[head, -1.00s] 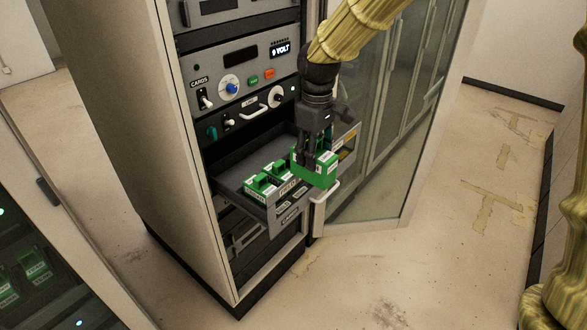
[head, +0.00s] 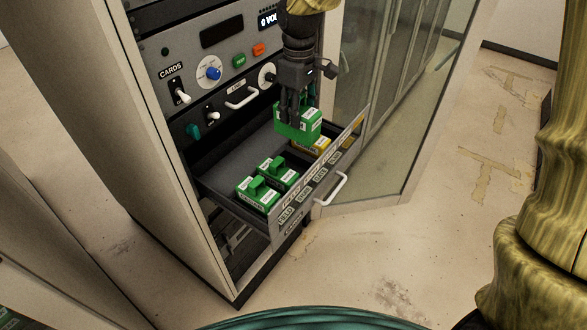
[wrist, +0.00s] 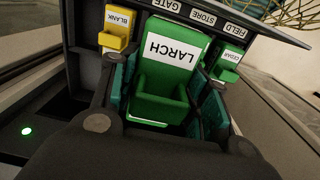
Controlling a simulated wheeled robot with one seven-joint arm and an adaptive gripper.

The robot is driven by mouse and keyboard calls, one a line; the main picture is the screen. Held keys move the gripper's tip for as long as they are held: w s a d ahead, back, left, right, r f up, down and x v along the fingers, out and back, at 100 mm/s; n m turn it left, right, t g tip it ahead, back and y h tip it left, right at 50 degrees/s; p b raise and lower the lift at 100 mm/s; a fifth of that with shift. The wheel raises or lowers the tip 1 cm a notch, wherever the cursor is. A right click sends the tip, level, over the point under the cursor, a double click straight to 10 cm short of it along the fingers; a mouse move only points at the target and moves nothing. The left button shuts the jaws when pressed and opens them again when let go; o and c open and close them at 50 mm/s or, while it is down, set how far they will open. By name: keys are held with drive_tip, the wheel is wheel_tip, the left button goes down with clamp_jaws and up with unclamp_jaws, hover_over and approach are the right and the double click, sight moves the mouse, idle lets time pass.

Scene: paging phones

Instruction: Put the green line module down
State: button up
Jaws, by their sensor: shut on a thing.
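My gripper (head: 291,117) is shut on a green line module (head: 306,126), and its dark fingers hug the module's sides. In the wrist view the held module (wrist: 165,80) has a white label reading LARCH, between the two fingers (wrist: 163,105). It is over the open drawer (head: 236,153), beside a yellow module (head: 313,145). I cannot tell whether its underside touches the drawer floor. Two other green modules (head: 258,194) sit in the drawer's left part. In the wrist view a green CEDAR module (wrist: 230,60) and a yellow BLANK module (wrist: 117,28) flank it.
The drawer front (head: 308,192) carries white labels, including FIELD, STORE and GATE, and a white handle (head: 330,190). The rack panel (head: 207,62) with knobs and switches rises behind. An open glass door (head: 385,130) stands close on the right.

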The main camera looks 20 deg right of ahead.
sight(295, 138)
drive_tip(key=f, duration=0.1)
drive_tip(key=w+f+b, duration=0.1)
drive_tip(key=f, duration=0.1)
drive_tip(key=w+f, duration=0.1)
drive_tip(key=f, duration=0.1)
drive_tip(key=shift+w+f, duration=0.2)
drive_tip(key=shift+f, duration=0.05)
drive_tip(key=shift+s+f, duration=0.35)
drive_tip(key=shift+s, duration=0.05)
drive_tip(key=shift+f+p, duration=1.2)
drive_tip(key=shift+f, duration=3.65)
drive_tip(key=shift+f, duration=0.15)
drive_tip(key=o, duration=1.2)
